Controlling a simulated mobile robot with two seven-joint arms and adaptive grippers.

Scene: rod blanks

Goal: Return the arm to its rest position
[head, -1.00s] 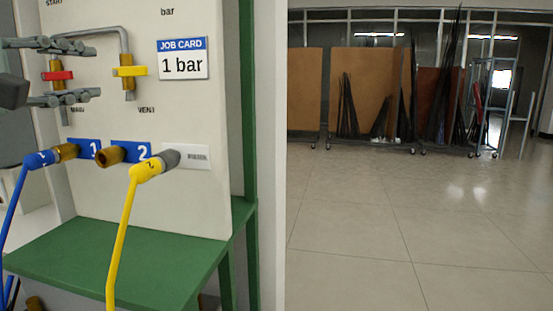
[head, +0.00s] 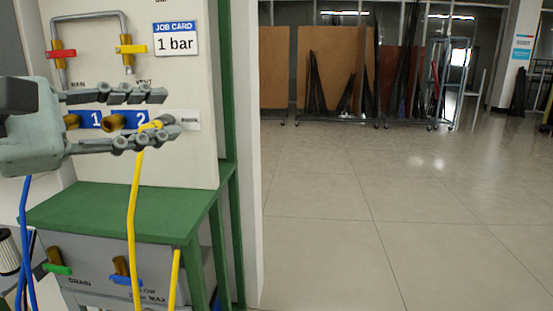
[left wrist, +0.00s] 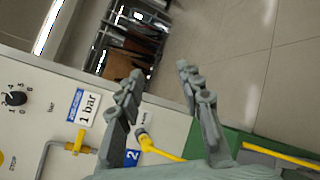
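My left gripper (head: 166,112) reaches in from the left in the head view. Its two fingers are spread and nothing is between them. It hangs in front of the panel's ports; in the left wrist view (left wrist: 160,72) the fingers also stand apart and empty. The lower finger partly hides the end of the yellow hose (head: 133,205), which sits on the grey stub right of port 2. The yellow hose end (left wrist: 143,140) shows clear in the left wrist view. The brass port 2 (head: 113,122) is bare. The blue hose (head: 24,230) runs down at left, its upper end hidden by my gripper. My right gripper is out of view.
The pale panel (head: 190,160) carries a red-handled valve (head: 60,54), a yellow-handled valve (head: 130,50) and a "1 bar" job card (head: 176,39). A green shelf (head: 120,208) juts out below. Open tiled floor (head: 330,220) lies to the right.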

